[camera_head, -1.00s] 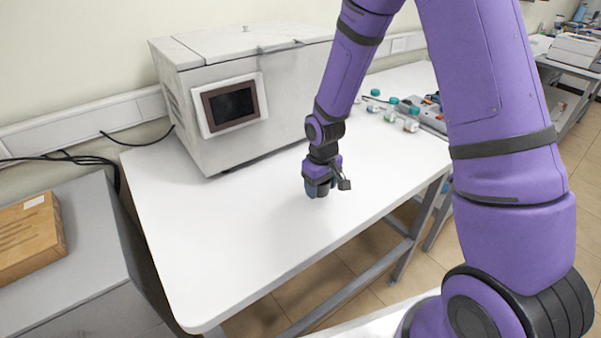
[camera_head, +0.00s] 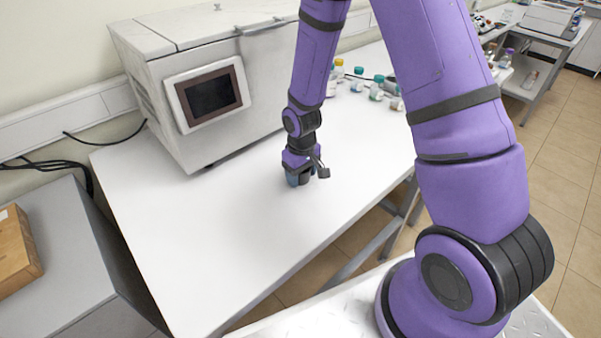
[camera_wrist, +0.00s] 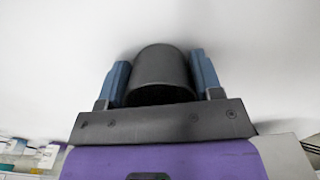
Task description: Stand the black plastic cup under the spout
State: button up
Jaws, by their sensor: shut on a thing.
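The black plastic cup (camera_wrist: 160,70) is between the two blue fingers of my gripper (camera_wrist: 160,78) in the wrist view, with a finger against each side. In the head view my gripper (camera_head: 298,179) points down low over the white table, right of the grey machine. The cup is mostly hidden by the gripper there, and I cannot tell whether it touches the table. I cannot make out a spout in any view.
The large grey machine (camera_head: 190,135) with a dark screen (camera_head: 210,95) stands at the back of the white table (camera_head: 190,240). Several capped bottles (camera_head: 376,88) stand farther along the table. A cardboard box (camera_head: 15,250) is on a grey cabinet at left. The table's front is clear.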

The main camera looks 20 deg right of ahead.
jog(key=o, duration=0.9)
jog(key=shift+f, duration=0.1)
jog(key=s+d+r+m+t, duration=0.1)
jog(key=s+r, duration=0.3)
jog(key=r, duration=1.1)
jog(key=s+d+r+m+t, duration=0.15)
jog(key=s+r, duration=0.25)
jog(key=r, duration=1)
jog(key=s+d+r+t, duration=0.1)
jog(key=s+r, duration=0.4)
jog(key=s, duration=0.2)
jog(key=s+d+r+m+t, duration=0.1)
jog(key=s+r, duration=0.4)
jog(key=s, duration=0.3)
jog(key=shift+s+t, duration=0.15)
jog(key=shift+t, duration=0.2)
jog(key=shift+o, duration=0.5)
jog(key=shift+s+d, duration=0.1)
jog(key=shift+s, duration=0.2)
